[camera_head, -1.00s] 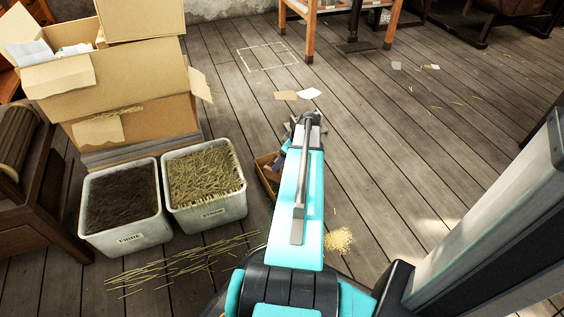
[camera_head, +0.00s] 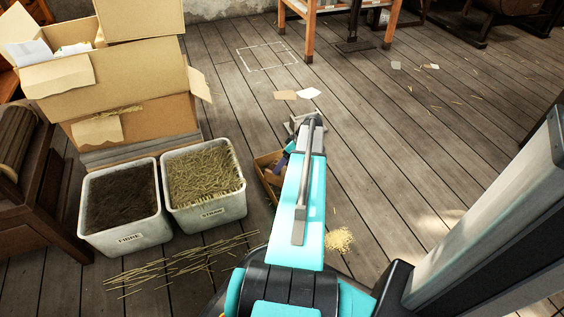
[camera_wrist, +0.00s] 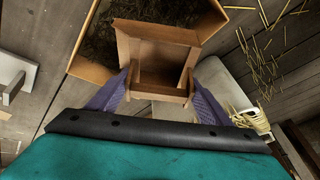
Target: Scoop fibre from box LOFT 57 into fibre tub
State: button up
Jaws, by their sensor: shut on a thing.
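My gripper (camera_wrist: 158,90) is shut on a wooden scoop (camera_wrist: 160,40), gripped at its near end between the purple fingers. The scoop overlaps an open box (camera_wrist: 88,70) of dark fibre (camera_wrist: 97,42) in the wrist view; I cannot tell whether it touches the fibre. No fibre shows in the visible part of the scoop. In the head view the box (camera_head: 262,161) is on the floor, partly hidden by my arm. Its name is not readable. The fibre tub (camera_head: 128,240), white and labelled FIBRE, stands to the left with dark fibre inside.
A white straw tub (camera_head: 210,214) stands between the fibre tub and my arm. Loose straw (camera_head: 180,262) lies in front of the tubs. Large cardboard boxes (camera_head: 130,85) are stacked behind them. A grain-like pile (camera_head: 339,240) lies right of my arm. The floor farther right is mostly clear.

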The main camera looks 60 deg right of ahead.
aim_at(285, 172)
jog(key=shift+d+f+y, duration=0.25)
jog(key=shift+d+f, duration=0.1)
jog(key=shift+f, duration=0.45)
jog(key=shift+d+f+y, duration=0.25)
jog(key=shift+d+f, duration=0.05)
jog(key=shift+f, duration=0.5)
jog(key=shift+d+f, duration=0.25)
jog(key=shift+f, duration=0.45)
jog(key=shift+c, duration=1.4)
jog(key=shift+d+f, duration=1.05)
jog(key=shift+d, duration=0.2)
jog(key=shift+w+r, duration=0.1)
